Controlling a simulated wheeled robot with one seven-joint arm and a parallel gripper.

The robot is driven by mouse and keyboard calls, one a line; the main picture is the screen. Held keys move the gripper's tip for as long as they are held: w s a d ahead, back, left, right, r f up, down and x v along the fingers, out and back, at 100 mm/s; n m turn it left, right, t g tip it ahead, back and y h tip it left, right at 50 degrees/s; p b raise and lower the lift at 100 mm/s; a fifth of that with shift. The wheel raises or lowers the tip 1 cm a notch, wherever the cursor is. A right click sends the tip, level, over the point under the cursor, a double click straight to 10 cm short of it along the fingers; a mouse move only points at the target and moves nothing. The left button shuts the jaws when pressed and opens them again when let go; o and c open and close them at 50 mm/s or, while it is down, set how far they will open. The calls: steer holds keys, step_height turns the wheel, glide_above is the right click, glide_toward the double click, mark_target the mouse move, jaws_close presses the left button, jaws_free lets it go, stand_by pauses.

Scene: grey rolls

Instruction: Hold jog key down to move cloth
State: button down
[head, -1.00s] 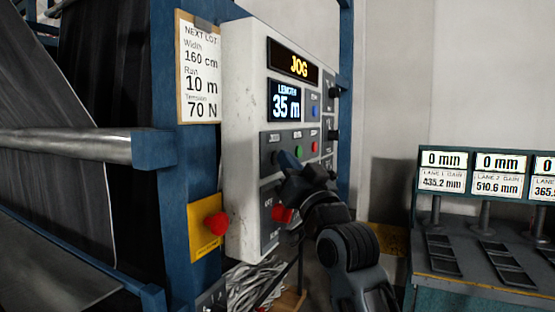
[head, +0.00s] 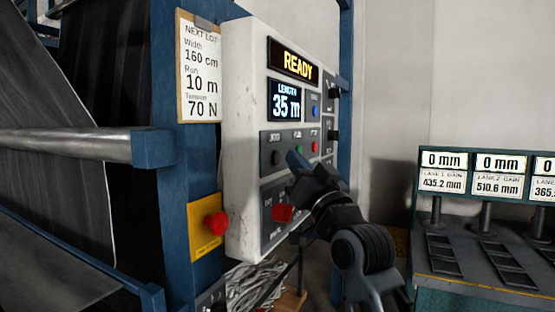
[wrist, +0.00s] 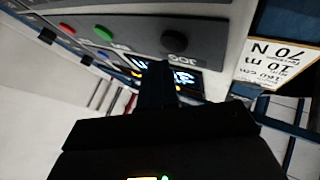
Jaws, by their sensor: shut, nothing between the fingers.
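The control box (head: 240,120) carries a black round jog key (head: 276,158) at the left of its button row. The key also shows in the wrist view (wrist: 174,40), above its upside-down JOG label. The top display (head: 294,60) reads READY and the length display (head: 286,101) reads 35 m. My gripper (head: 297,160) is shut and empty, its tip right of the jog key and apart from it. In the wrist view the shut fingers (wrist: 157,78) point toward the panel, below the key. Dark grey cloth (head: 50,195) hangs at the left.
Green (head: 299,149) and red (head: 315,147) buttons sit right of the jog key. A red switch (head: 283,213) is below. A red mushroom button (head: 215,223) sits on a yellow plate. The lot card (head: 199,70) reads Run 10 m. A gauge bench (head: 480,270) stands right.

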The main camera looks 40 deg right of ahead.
steer(key=shift+s+d+b, duration=0.2)
steer(key=shift+s+d, duration=0.05)
steer(key=shift+s, duration=0.5)
steer(key=shift+s+d+b, duration=0.2)
steer(key=shift+s+d, duration=0.1)
steer(key=shift+s, duration=0.45)
steer(key=shift+s+d+b, duration=0.2)
steer(key=shift+s+d, duration=0.05)
steer(key=shift+s, duration=0.5)
